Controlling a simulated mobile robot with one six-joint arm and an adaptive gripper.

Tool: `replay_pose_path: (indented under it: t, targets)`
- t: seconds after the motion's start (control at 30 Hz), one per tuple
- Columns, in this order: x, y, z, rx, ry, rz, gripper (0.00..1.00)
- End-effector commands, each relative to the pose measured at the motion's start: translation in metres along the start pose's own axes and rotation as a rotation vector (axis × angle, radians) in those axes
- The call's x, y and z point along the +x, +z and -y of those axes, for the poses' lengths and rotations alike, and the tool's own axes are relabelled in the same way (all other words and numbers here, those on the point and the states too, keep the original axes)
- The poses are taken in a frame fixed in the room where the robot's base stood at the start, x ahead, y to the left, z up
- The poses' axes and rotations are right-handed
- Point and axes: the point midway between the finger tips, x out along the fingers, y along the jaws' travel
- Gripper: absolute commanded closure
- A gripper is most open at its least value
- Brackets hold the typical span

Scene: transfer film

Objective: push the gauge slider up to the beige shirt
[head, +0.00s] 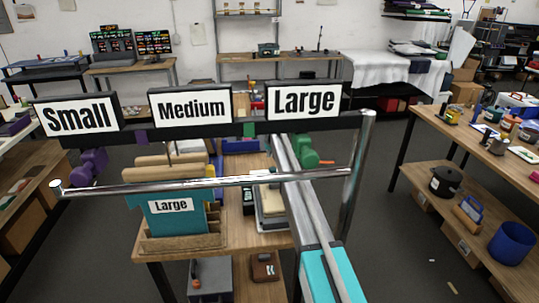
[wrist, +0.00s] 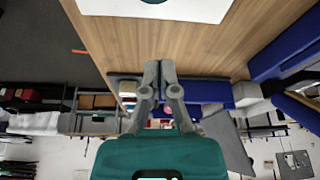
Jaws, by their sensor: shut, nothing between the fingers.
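My gripper (wrist: 158,80) shows in the wrist view with its two grey fingers together and nothing between them. A wooden surface (wrist: 125,38) lies beyond the fingertips. In the head view, a grey and teal arm part runs up from the lower right; the gripper end is not clear there. A chrome rail (head: 215,181) crosses the view below a dark bar with signs reading Small (head: 75,117), Medium (head: 195,104) and Large (head: 303,99). I cannot make out a beige shirt or identify the gauge slider in either view.
A teal holder (head: 170,222) labelled Large, with beige pieces (head: 165,172) above it, stands on a wooden table. Green (head: 304,152) and purple (head: 90,167) parts sit near the bar's ends. In the wrist view, a white sheet (wrist: 205,8) lies ahead and a blue block (wrist: 285,45) right.

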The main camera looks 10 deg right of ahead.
Motion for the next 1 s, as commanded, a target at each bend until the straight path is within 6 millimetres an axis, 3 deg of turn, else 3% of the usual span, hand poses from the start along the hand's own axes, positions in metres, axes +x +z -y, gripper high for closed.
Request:
replay_pose_path:
  t: [0.03,0.5,1.0]
  targets:
    - [-0.009,-0.001,0.000,0.000,0.000,0.000,1.00]
    - [-0.049,0.000,0.000,0.000,0.000,0.000,1.00]
    - [-0.059,0.000,0.000,0.000,0.000,0.000,1.00]
